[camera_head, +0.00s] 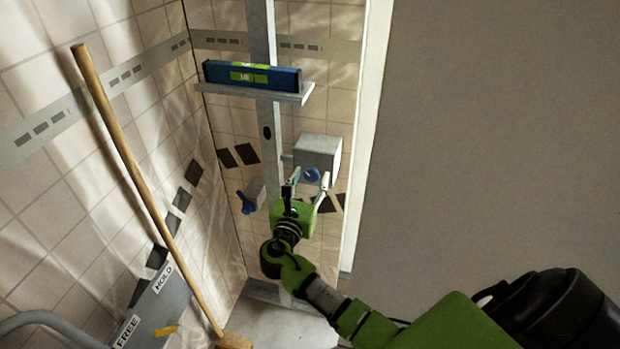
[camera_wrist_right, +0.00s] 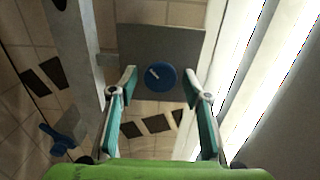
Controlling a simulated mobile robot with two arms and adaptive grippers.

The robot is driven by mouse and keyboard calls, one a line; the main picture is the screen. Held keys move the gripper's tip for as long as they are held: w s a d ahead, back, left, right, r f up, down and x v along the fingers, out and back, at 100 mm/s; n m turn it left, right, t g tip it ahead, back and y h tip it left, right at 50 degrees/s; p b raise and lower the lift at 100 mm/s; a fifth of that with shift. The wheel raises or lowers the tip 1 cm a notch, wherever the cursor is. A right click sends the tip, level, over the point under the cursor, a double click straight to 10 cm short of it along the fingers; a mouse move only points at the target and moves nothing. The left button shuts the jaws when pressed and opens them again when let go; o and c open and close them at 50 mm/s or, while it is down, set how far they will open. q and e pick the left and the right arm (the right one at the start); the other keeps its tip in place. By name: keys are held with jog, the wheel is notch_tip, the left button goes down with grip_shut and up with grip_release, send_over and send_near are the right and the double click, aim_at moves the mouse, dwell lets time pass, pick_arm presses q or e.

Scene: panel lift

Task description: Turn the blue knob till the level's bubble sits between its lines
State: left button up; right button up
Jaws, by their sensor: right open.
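The blue knob (camera_head: 311,174) sits on the front of a grey box (camera_head: 318,152) on the upright post. In the right wrist view the round knob (camera_wrist_right: 160,75) has a white pointer mark aimed to the upper left. My right gripper (camera_head: 308,180) is open, and its two fingers (camera_wrist_right: 160,90) stand to the left and right of the knob, apart from it. The blue level (camera_head: 280,78) with a green vial area lies on a shelf on the post; its bubble is too small to make out. My left gripper is not in view.
A second blue handle (camera_head: 246,202) sticks out lower left of the box, also seen in the right wrist view (camera_wrist_right: 58,138). A wooden broom (camera_head: 140,180) leans on the tiled wall. A grey panel marked HOLD and FREE (camera_head: 150,305) stands lower left.

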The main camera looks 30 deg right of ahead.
jog(key=c, duration=1.1)
jog(key=shift+o, duration=0.2)
jog(key=m+b, duration=0.1)
jog(key=m, duration=0.1)
jog(key=shift+f+m, duration=0.15)
jog(key=shift+m, duration=0.25)
jog(key=m+b, duration=0.1)
jog(key=m, duration=0.1)
jog(key=shift+m, duration=0.3)
jog(key=o, duration=1.1)
jog(key=shift+c, duration=0.2)
jog(key=shift+a, duration=0.1)
